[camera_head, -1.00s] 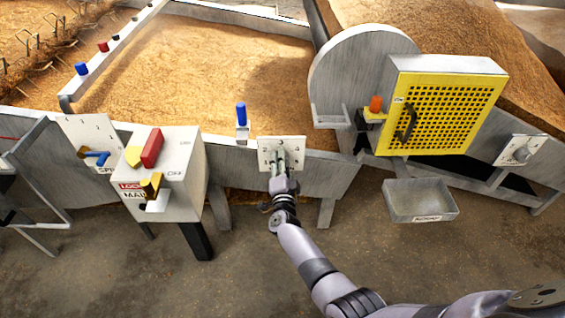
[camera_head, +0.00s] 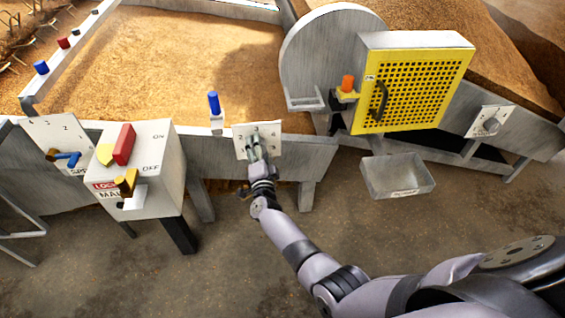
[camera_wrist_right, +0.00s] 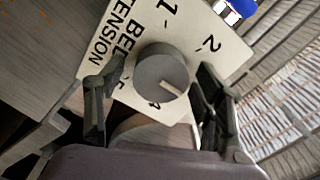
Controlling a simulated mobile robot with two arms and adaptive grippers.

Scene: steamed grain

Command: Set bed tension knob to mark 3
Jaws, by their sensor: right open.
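The bed tension knob (camera_wrist_right: 163,72) is a round grey dial on a white plate (camera_wrist_right: 120,38) in the right wrist view. Its white pointer line aims toward the lower right. Marks 1, 2 and 4 can be read; mark 3 does not show, and a mark at lower left is partly hidden. My right gripper (camera_wrist_right: 160,84) is open, with one finger on each side of the knob; contact cannot be told. In the head view, my right gripper (camera_head: 257,150) is at the same plate (camera_head: 270,132), covering the knob. My left gripper is not in view.
A blue handle (camera_head: 214,103) stands just above the plate. A switch box (camera_head: 158,165) with red and yellow handles is to the left. A yellow perforated door (camera_head: 420,90), a grey tray (camera_head: 398,178) and another dial plate (camera_head: 491,122) are to the right.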

